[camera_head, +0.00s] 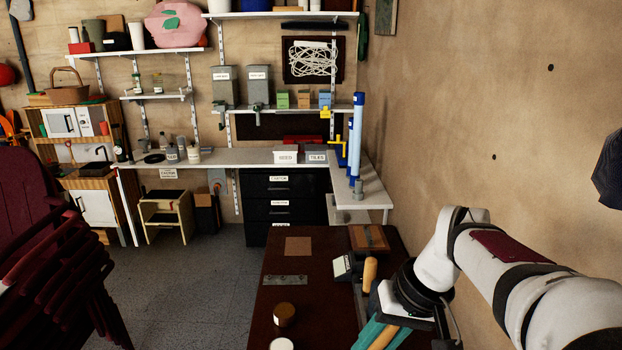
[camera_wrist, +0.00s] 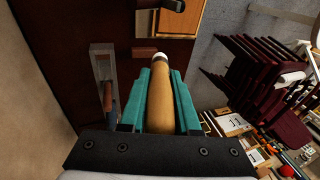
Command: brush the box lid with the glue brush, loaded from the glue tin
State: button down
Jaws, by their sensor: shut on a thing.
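My gripper (camera_wrist: 161,88) has teal fingers closed on a tan wooden handle (camera_wrist: 160,105), which I take for the glue brush's. A white tip shows at its far end in the wrist view; no bristles can be made out. In the head view my gripper (camera_head: 376,334) is low at the table's right side, with part of the handle between its fingers. A round brown tin (camera_head: 284,313) stands on the table to its left. I cannot tell whether this is the glue tin. A low wooden box (camera_head: 369,238) sits at the table's far right corner; I cannot tell whether its top is the lid.
The dark table (camera_head: 275,262) also bears a brown square (camera_head: 298,245), a metal strip (camera_head: 285,280), a white-faced block (camera_head: 344,267) and another upright wooden handle (camera_head: 370,273). Stacked dark red chairs (camera_head: 50,250) stand left. A bare wall closes off the right.

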jog(key=s+a+f+g, duration=0.1)
jog(key=a+f, duration=0.9)
jog(key=f, duration=0.2)
jog(key=shift+s+a, duration=0.15)
jog(key=shift+a, duration=0.2)
